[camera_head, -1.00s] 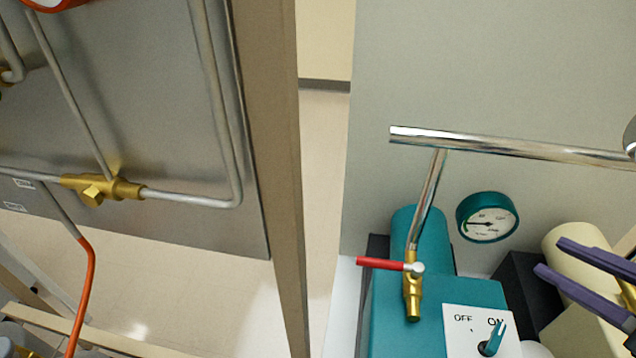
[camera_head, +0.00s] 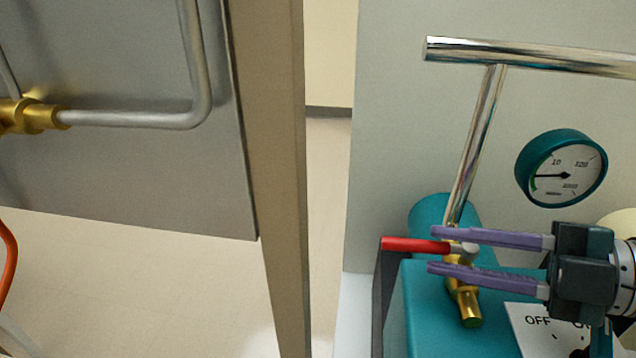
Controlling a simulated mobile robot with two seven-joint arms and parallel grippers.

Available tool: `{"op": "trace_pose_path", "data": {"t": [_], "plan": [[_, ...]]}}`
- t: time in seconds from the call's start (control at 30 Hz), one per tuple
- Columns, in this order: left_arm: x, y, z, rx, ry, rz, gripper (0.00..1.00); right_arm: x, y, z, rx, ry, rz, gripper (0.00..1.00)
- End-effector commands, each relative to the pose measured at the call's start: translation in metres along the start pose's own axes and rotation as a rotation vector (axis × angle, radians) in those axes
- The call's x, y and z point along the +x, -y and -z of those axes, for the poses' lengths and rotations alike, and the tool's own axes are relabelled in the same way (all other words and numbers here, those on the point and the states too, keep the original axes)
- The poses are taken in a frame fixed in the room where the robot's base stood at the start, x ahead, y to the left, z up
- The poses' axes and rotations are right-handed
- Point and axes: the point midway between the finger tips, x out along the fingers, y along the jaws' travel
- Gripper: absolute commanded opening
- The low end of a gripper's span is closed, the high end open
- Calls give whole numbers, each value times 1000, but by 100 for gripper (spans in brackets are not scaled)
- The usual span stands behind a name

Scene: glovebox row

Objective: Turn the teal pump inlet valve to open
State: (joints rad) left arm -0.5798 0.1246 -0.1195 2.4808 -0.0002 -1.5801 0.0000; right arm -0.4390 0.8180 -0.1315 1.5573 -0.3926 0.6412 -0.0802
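The teal pump (camera_head: 425,305) stands at the lower right. Its brass inlet valve (camera_head: 468,308) sits under the steel pipe (camera_head: 475,145). The red valve lever (camera_head: 408,244) points left, crosswise to the pipe. My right gripper (camera_head: 433,251) comes in from the right with its purple fingers apart. The fingers reach over the valve, with the lever's silver hub (camera_head: 466,249) showing between them. The upper finger overlaps the lever's hub end in the picture; I cannot tell whether it touches. My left gripper is out of view.
A teal-rimmed gauge (camera_head: 562,170) is above the gripper. A horizontal steel pipe (camera_head: 540,57) crosses the top right. An OFF/ON switch plate (camera_head: 530,318) is below, partly hidden by my gripper. A tan post (camera_head: 270,180) and grey panel with tubing are left.

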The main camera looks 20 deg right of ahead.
Motion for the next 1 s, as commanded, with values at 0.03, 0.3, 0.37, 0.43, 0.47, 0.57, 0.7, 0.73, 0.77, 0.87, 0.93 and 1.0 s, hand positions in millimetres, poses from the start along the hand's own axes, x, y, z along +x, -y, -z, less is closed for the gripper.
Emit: {"op": "trace_pose_path", "data": {"t": [0.03,0.3,0.37,0.43,0.47,0.57,0.7,0.73,0.77,0.87,0.93,1.0], "plan": [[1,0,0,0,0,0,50,11,-1,0,-2,-2,-4,31],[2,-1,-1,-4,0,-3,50,44,0,0,2,1,-2,31],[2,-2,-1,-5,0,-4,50,47,0,0,1,1,-1,31],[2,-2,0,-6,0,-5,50,48,0,0,1,1,0,31],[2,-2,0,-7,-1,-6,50,49,0,0,1,1,0,31],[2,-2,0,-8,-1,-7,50,49,0,0,1,1,1,31],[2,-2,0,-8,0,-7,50,49,0,0,1,1,0,28],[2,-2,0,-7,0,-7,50,49,0,0,1,1,0,24],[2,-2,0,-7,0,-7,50,49,0,0,1,1,0,21],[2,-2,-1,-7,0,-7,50,49,0,0,1,1,0,10],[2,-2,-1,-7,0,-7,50,48,0,0,1,1,0,2],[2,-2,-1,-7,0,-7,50,48,0,0,1,1,1,0]]}}
